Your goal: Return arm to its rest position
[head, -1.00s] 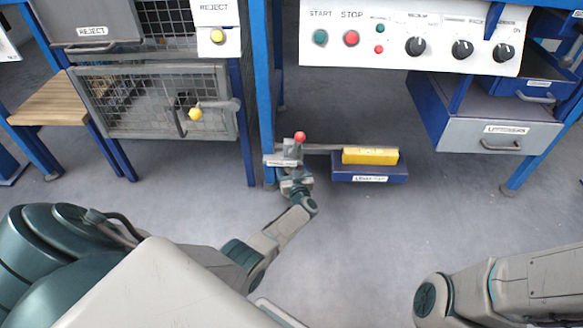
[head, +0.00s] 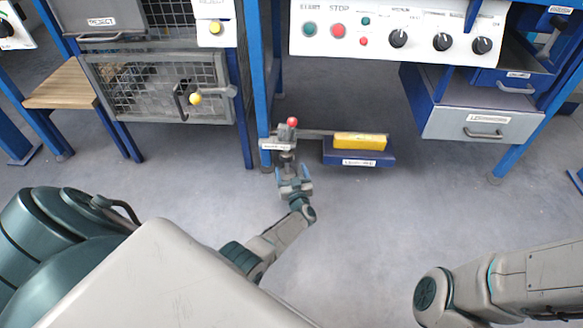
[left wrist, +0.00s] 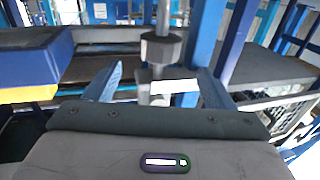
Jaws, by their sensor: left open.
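My left gripper (head: 293,176) is open and empty. In the head view it sits just below the grey lever fitting (head: 284,144), whose red knob (head: 292,122) points up beside a blue post. In the left wrist view the two fingers of the gripper (left wrist: 160,88) stand apart, with the grey metal rod and nut (left wrist: 161,47) showing between and beyond them. I cannot tell the exact gap to the fitting. My left arm (head: 275,240) reaches forward from the lower left. My right arm (head: 510,285) shows at lower right; its gripper is out of view.
A yellow block (head: 360,140) sits on a blue pedal-like box (head: 358,158) right of the lever. A mesh door (head: 150,90) and wooden shelf (head: 68,90) are at left, a control panel (head: 400,35) above. The grey floor (head: 390,215) in front is clear.

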